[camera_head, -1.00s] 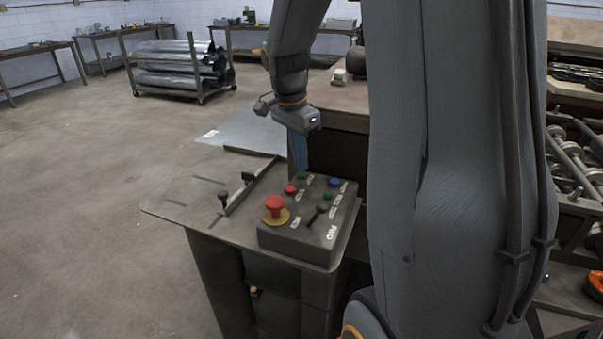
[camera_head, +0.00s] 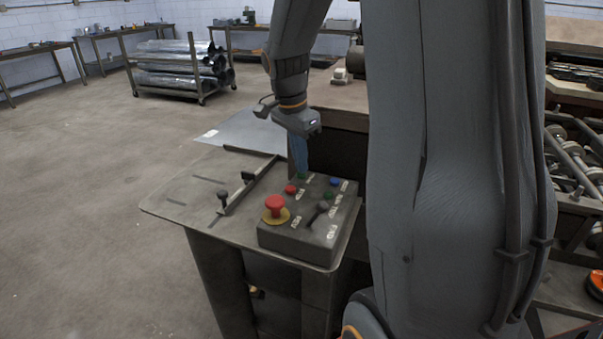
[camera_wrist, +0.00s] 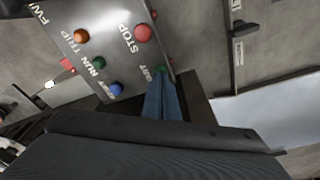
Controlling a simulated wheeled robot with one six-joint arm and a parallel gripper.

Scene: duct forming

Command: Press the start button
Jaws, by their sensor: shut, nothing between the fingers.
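The green start button (camera_head: 302,175) sits at the far edge of the grey control box, beside the red STOP button (camera_head: 291,189). My gripper (camera_head: 301,169) points down with its blue fingers shut and empty, its tips right at the start button. In the wrist view, the fingertips (camera_wrist: 160,74) cover part of the START label, and a sliver of green (camera_wrist: 172,72) shows beside them. I cannot tell whether they touch the button or whether it is pressed in.
The control box (camera_head: 300,242) also bears a red emergency stop (camera_head: 275,205) on a yellow disc, a blue button (camera_head: 335,181), another green light (camera_wrist: 98,62), an orange one (camera_wrist: 82,35) and a black selector. A slotted guide with black knobs (camera_head: 223,198) lies left.

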